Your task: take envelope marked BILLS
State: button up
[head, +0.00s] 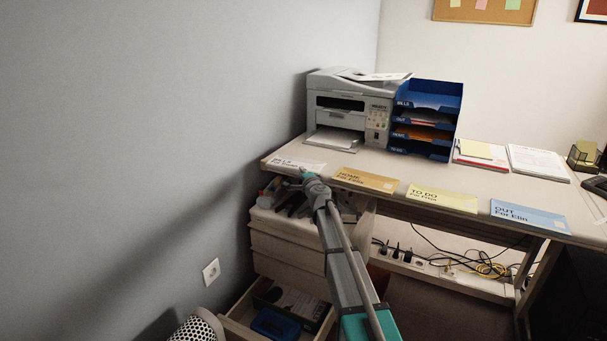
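A white envelope (292,164) lies at the left end of the desk's front edge. Its dark lettering is partly readable and appears to say BILLS. My gripper (306,173) is at the envelope's front right edge, at the desk's edge. My wrist hides the fingers, so I cannot tell whether they are open, shut or touching the envelope. The orange HOME envelope (364,180), the yellow TO DO envelope (442,198) and the blue OUT envelope (530,215) lie in a row to the right.
A printer (350,108) and a blue letter tray stack (434,94) with a BILLS label on top stand at the back. Cables (480,268) hang under the desk. A wall is at left.

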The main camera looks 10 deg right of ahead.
grip_shut()
jog(key=shift+r, duration=0.1)
notch_tip(320, 180, up, 2)
jog(key=p, duration=0.2)
jog(key=shift+r+p, duration=0.15)
jog(key=shift+p, duration=0.15)
jog(key=s+d+r+p, duration=0.1)
jog(key=s+r+p, duration=0.1)
jog(key=s, duration=0.5)
jog(key=s+d+r+p, duration=0.1)
jog(key=s+r+p, duration=0.2)
jog(key=s, duration=0.3)
jog(key=shift+s, duration=0.4)
